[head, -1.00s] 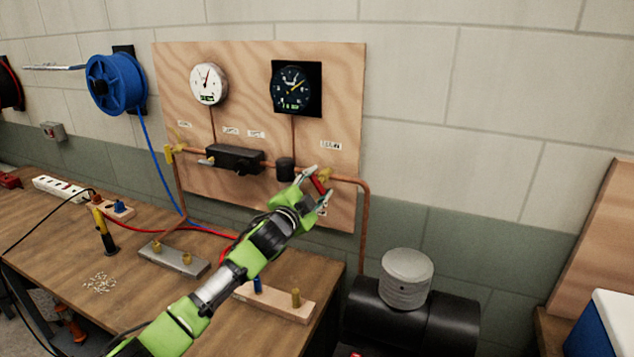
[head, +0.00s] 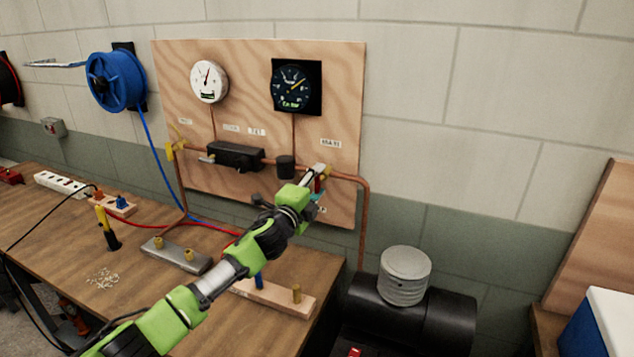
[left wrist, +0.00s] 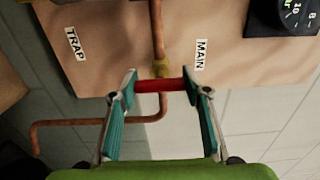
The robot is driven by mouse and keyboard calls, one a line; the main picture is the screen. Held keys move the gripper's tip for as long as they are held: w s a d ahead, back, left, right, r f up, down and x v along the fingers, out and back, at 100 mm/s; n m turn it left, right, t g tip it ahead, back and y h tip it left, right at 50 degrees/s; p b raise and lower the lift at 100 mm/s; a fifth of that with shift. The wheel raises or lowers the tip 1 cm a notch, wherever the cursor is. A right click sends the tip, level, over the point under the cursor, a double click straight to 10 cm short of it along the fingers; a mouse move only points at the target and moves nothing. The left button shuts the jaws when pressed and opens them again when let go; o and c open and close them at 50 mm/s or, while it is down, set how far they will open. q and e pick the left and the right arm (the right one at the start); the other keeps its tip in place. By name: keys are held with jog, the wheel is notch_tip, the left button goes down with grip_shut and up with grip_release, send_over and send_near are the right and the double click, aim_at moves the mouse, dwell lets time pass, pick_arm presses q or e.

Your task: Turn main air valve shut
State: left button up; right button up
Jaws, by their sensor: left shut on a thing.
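The main air valve has a red lever handle (left wrist: 160,86) and a brass body (left wrist: 161,68) on the copper pipe, beside the MAIN label (left wrist: 200,55) in the left wrist view. My left gripper (head: 319,180) is at the valve at the right of the plywood board. In the left wrist view my left gripper (left wrist: 160,92) has one finger at each end of the red handle and is shut on it. In the head view the handle is mostly hidden by the gripper. My right gripper is not in view.
The plywood board (head: 240,80) carries a white gauge (head: 208,82), a dark gauge (head: 297,87) and a black regulator block (head: 235,155). A copper pipe (head: 365,220) drops at the right, near a black tank (head: 440,315). The workbench (head: 60,235) holds tools and blocks.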

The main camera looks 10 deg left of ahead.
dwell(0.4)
pick_arm(q)
jog(key=o, duration=1.1)
jog(key=shift+s, duration=0.1)
jog(key=s, duration=0.4)
jog(key=s+a, duration=0.1)
jog(key=s, duration=0.2)
jog(key=s+a, duration=0.1)
jog(key=s, duration=0.3)
jog(key=shift+s+a, duration=0.15)
jog(key=shift+s, duration=0.2)
